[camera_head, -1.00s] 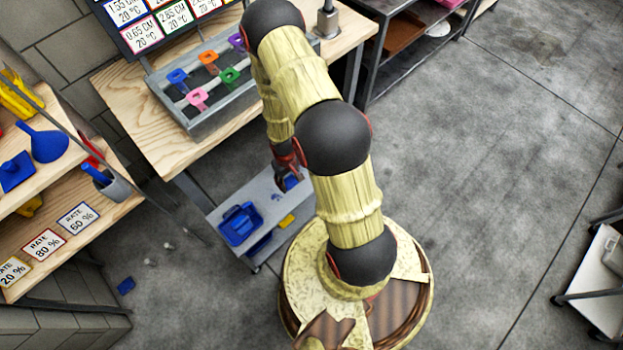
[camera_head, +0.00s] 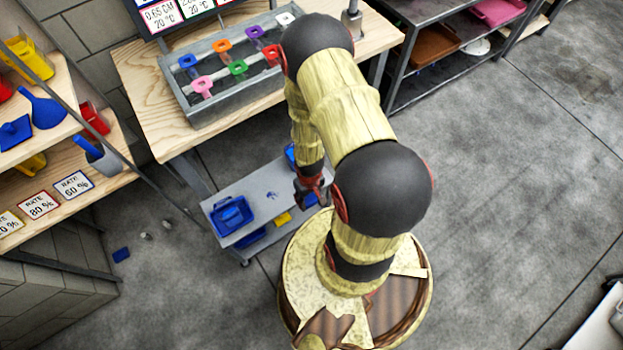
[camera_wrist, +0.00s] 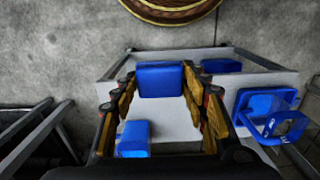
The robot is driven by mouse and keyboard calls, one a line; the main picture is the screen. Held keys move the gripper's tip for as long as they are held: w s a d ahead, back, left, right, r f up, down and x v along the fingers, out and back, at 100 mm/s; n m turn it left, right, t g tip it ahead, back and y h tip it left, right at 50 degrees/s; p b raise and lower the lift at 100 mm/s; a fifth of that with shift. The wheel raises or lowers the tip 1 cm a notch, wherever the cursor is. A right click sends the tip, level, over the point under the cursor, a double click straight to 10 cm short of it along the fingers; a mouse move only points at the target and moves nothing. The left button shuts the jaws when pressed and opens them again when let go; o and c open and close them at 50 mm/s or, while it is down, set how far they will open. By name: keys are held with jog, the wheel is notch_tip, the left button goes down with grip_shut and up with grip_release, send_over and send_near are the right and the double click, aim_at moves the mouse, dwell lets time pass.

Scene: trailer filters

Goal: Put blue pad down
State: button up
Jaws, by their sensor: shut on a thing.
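My gripper (camera_wrist: 162,95) is shut on a blue pad (camera_wrist: 160,79), which sits between its yellow-lined fingertips in the wrist view. In the head view my gripper (camera_head: 313,190) is over the near right part of a small grey cart (camera_head: 258,191), with the blue pad (camera_head: 310,201) partly hidden by the fingers. I cannot tell whether the pad touches the cart top. Another blue piece (camera_wrist: 133,138) lies on the cart's far right part. It also shows beside my arm in the head view (camera_head: 290,155).
A blue basket (camera_head: 231,215) stands at the cart's left end. A wooden table (camera_head: 150,95) with a grey rack (camera_head: 215,105) is behind. Shelves stand left. A blue piece (camera_head: 121,254) lies on the floor.

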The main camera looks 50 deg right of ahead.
jog(key=shift+s+a+f, duration=0.1)
jog(key=shift+s, duration=0.25)
jog(key=shift+f, duration=0.15)
jog(key=w+d+f+b, duration=0.1)
jog(key=w+d+f, duration=0.3)
jog(key=d, duration=0.1)
jog(key=w+d+f, duration=0.5)
jog(key=shift+w+f+b, duration=0.1)
jog(key=shift+f+b, duration=0.05)
jog(key=shift+b, duration=0.25)
jog(key=shift+w+d+f+b, duration=0.1)
jog(key=shift+f+b, duration=0.65)
jog(key=shift+f, duration=1.05)
jog(key=shift+r, duration=0.1)
